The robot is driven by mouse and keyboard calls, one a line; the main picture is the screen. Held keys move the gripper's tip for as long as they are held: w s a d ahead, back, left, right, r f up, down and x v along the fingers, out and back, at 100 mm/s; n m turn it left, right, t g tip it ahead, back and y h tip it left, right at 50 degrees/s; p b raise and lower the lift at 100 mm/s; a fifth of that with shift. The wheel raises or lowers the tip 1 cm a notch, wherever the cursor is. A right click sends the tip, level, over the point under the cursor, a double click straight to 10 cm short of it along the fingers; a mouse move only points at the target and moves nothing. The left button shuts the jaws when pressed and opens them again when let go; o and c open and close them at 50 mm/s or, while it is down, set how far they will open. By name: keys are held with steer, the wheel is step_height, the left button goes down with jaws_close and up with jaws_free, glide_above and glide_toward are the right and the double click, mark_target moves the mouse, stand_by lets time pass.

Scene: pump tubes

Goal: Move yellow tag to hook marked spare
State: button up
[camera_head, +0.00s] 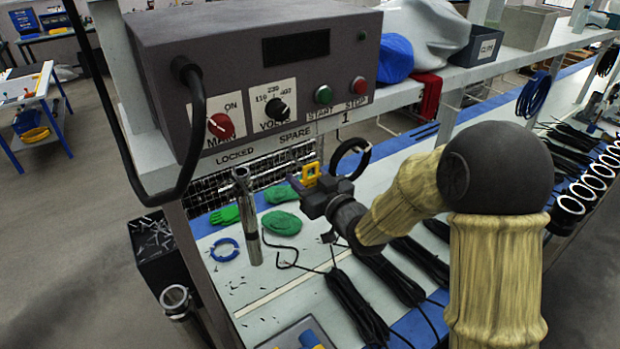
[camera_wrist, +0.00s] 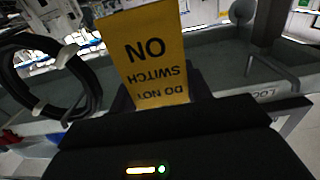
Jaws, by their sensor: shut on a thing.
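The yellow tag (camera_head: 311,172) is in my gripper (camera_head: 300,186), just below the SPARE label (camera_head: 295,135) on the shelf edge. In the wrist view the tag (camera_wrist: 155,55) stands up from between the fingers, and its print, "DO NOT SWITCH ON", is upside down. My gripper (camera_wrist: 162,100) is shut on its lower part. The spare hook itself cannot be made out; tag and gripper cover that area. A bare grey hook (camera_wrist: 272,68) shows to the right in the wrist view, near the LOCKED lettering.
A black cable loop (camera_head: 351,158) hangs under the label 1, close right of my gripper. An upright metal tube (camera_head: 250,225) stands to the left. Green gloves (camera_head: 281,222) and black cable bundles (camera_head: 352,305) lie on the bench below. The grey control box (camera_head: 255,70) is above.

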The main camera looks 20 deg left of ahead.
steer(key=shift+p+x, duration=0.3)
steer(key=shift+x, duration=0.55)
steer(key=shift+w+a+f+b, duration=0.45)
steer(key=shift+f+b, duration=0.2)
steer(key=shift+b, duration=0.4)
steer(key=o, duration=1)
steer(key=shift+o, duration=0.2)
steer(key=shift+s, duration=0.1)
steer(key=b+v, duration=0.6)
steer(key=v, duration=1.1)
steer(key=shift+d+b, duration=0.15)
steer(key=shift+b, duration=0.15)
